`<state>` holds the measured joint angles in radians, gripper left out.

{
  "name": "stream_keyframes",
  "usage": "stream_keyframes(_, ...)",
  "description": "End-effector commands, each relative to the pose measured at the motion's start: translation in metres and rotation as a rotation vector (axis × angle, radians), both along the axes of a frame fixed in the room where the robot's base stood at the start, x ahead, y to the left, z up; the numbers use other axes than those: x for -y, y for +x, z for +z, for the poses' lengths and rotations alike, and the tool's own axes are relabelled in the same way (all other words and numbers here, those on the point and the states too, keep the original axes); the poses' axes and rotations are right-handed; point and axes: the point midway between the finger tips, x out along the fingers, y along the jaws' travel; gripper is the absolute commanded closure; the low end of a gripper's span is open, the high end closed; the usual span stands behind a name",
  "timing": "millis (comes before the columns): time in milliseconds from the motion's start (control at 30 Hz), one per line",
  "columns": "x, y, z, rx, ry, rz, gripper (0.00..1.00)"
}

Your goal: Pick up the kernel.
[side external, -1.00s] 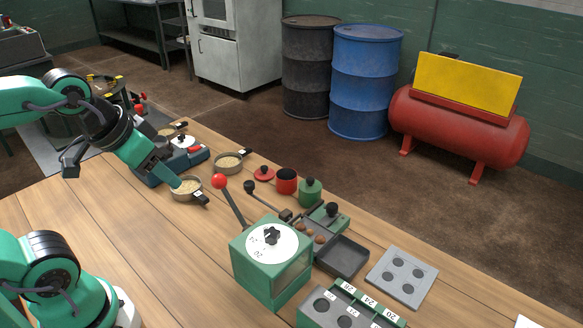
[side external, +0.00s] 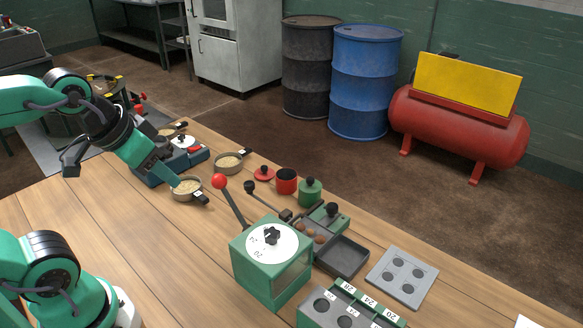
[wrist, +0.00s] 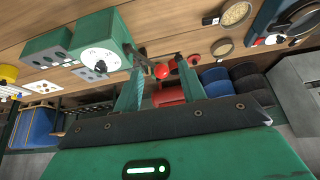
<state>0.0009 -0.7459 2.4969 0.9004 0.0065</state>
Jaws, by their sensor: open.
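My gripper (side external: 176,181) is at the left in the side view, pointing down and to the right, its tip overlapping a round pan of pale grain (side external: 190,188). In the wrist view my gripper (wrist: 158,68) shows two green fingers apart, with nothing between their tips. There the grain pan (wrist: 236,14) lies to the right of the fingers. I cannot pick out a single kernel in the grain. Several brown round pieces (side external: 319,239) lie in a grey tray by the green box; I cannot tell whether one is the kernel.
A green box (side external: 270,262) with a white dial and red-knobbed lever stands mid-table. A second grain pan (side external: 229,161), a red cup (side external: 286,181) and a green weight (side external: 310,191) stand behind it. The wooden table (side external: 120,240) is clear at front left.

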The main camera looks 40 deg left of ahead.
Motion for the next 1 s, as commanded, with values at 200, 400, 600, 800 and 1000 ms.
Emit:
stream_keyframes(200, 0.004, 0.012, 0.003, -0.025, 0.035, -0.084, 0.59)
stream_keyframes(400, 0.013, 0.036, 0.007, -0.074, 0.105, -0.263, 0.59)
stream_keyframes(600, 0.027, 0.069, 0.006, -0.128, 0.186, -0.490, 0.59)
stream_keyframes(800, 0.044, 0.101, 0.000, -0.176, 0.258, -0.725, 0.59)
stream_keyframes(1000, 0.064, 0.134, -0.014, -0.220, 0.321, -0.962, 0.59)
